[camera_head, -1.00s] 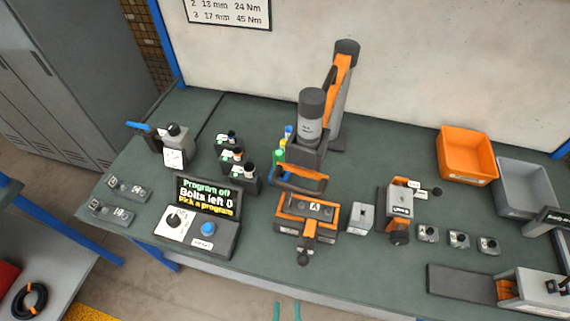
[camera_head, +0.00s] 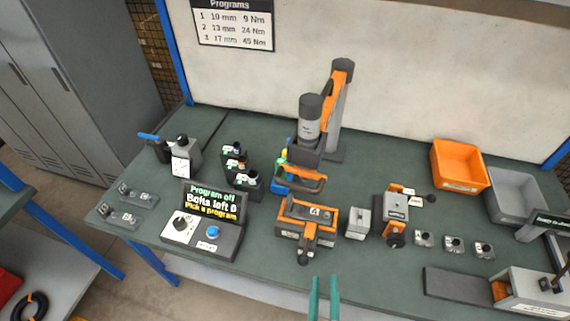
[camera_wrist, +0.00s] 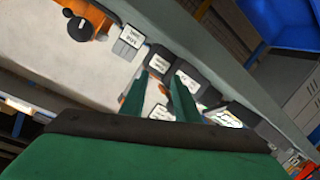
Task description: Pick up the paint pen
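I cannot surely make out the paint pen.
The green bench (camera_head: 390,160) carries a control box (camera_head: 213,205) with a display, an orange vise (camera_head: 307,218), several black holders (camera_head: 237,165), and small grey blocks. An orange bin (camera_head: 460,166) and a grey bin (camera_head: 516,195) stand at the right. The bench's back right middle is clear.

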